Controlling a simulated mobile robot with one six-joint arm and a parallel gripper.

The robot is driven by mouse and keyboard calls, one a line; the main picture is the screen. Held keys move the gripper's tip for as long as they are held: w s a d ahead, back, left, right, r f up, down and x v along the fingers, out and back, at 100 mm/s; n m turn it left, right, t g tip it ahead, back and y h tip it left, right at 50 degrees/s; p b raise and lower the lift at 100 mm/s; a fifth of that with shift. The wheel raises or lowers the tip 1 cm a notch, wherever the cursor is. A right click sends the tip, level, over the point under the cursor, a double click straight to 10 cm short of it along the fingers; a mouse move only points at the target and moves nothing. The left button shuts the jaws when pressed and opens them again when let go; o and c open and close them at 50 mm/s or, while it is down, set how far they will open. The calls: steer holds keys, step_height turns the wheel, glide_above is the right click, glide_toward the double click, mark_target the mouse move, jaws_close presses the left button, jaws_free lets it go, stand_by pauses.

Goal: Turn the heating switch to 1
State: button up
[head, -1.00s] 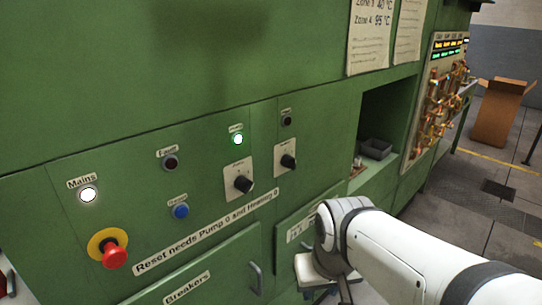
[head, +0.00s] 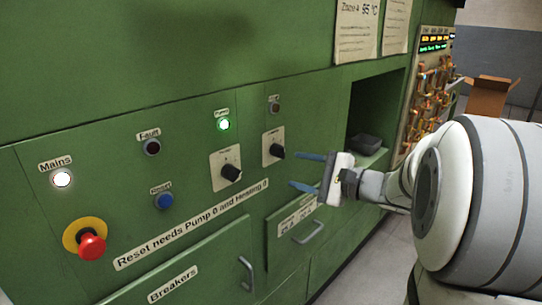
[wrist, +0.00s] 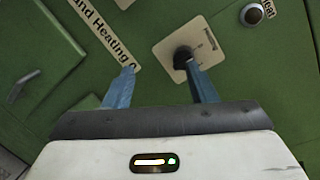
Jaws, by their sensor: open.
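The heating switch (head: 276,152) is a black rotary knob on a pale plate on the green panel, the right one of two such knobs. In the wrist view the knob (wrist: 183,55) shows by the tip of the right finger. I cannot tell whether they touch. My gripper (head: 294,170) is open, with its two blue fingers pointing at the panel just right of and slightly below the knob. In the wrist view the gap between the fingertips (wrist: 160,67) is empty and lies left of the knob. The knob's exact setting is too small to read.
The pump switch (head: 231,172) is left of the heating switch, below a lit green lamp (head: 223,125). The unlit heat lamp (head: 274,104) is above. A red emergency button (head: 92,246), blue reset button (head: 164,201) and drawer handle (head: 309,232) protrude from the panel.

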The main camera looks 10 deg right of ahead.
mark_target(279, 151)
steer(key=w+a+r+m+t, duration=0.1)
steer(key=w+a, duration=0.1)
steer(key=w, duration=0.5)
steer(key=shift+w+a+t+p, duration=0.15)
steer(key=shift+a+t+p, duration=0.2)
steer(key=shift+p, duration=0.1)
steer(key=shift+c, duration=0.4)
steer(key=c, duration=0.9)
